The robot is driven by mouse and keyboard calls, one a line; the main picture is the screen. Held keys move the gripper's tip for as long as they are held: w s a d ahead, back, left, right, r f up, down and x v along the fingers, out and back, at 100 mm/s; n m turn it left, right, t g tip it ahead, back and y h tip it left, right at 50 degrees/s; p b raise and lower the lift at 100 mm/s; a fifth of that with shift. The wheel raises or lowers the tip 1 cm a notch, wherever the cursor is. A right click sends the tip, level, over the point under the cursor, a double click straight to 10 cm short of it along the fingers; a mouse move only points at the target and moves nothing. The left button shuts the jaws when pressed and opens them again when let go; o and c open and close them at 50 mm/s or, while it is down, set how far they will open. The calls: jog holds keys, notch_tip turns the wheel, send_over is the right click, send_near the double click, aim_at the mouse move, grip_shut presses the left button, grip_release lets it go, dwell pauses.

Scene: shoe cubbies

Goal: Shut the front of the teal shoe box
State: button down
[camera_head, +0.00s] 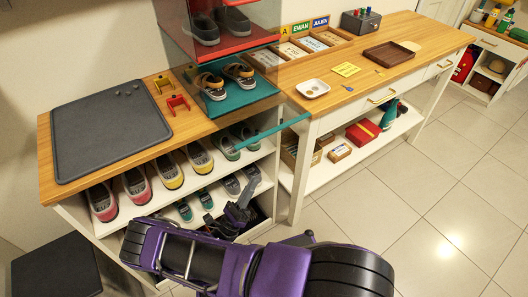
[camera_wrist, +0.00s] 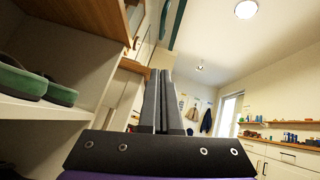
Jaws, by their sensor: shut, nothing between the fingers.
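The teal shoe box (camera_head: 238,100) stands on the wooden top of the shoe bench, under a red box, with grey-brown shoes inside. Its front is open: the teal front bar (camera_head: 272,132) juts out past the bench edge, low in front of the box. In the wrist view a teal strip (camera_wrist: 178,22), likely that bar, crosses the top, above and beyond my fingers. My gripper (camera_head: 268,181) is shut and empty, in front of the lower shelves, below the bar and apart from it. Its two fingers (camera_wrist: 161,75) lie together in the wrist view.
Shelves with several pairs of shoes (camera_head: 168,172) lie close behind my gripper; green shoes (camera_wrist: 40,85) are near at left in the wrist view. A wooden-topped table (camera_head: 360,82) with a tray stands at right. The tiled floor (camera_head: 395,190) at right is clear.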

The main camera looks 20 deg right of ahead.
aim_at(260, 121)
jog(key=a+r+p+x, duration=0.2)
jog(key=x, duration=1)
jog(key=shift+r, duration=0.2)
jog(key=shift+r, duration=0.15)
